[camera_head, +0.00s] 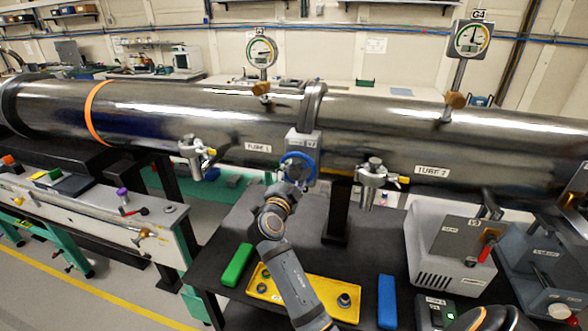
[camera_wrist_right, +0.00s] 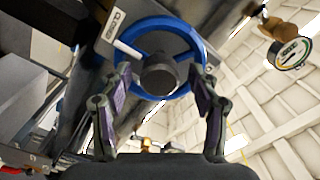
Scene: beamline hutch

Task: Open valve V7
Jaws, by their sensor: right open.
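Valve V7 is a grey block with a blue handwheel (camera_head: 312,168) on the front of the big steel tube, between the TUBE 1 and TUBE 2 labels. In the right wrist view the blue wheel (camera_wrist_right: 150,24) fills the upper middle, with a dark round hub (camera_wrist_right: 160,75) facing me. A tag (camera_wrist_right: 118,27) beside it seems to read CLOSED. My right gripper (camera_head: 286,186) is just below and in front of the wheel. In the wrist view its open fingers (camera_wrist_right: 160,88) stand either side of the hub, close to the rim; contact cannot be told. My left gripper is out of view.
Gauges G4 (camera_head: 471,40) and another (camera_head: 261,53) stand above the tube. Small metal valves (camera_head: 371,181) (camera_head: 193,155) flank V7. Below are a yellow tray (camera_head: 345,314), a green block (camera_head: 237,265), a blue block (camera_head: 387,300) and a grey pump unit (camera_head: 437,247) on the right.

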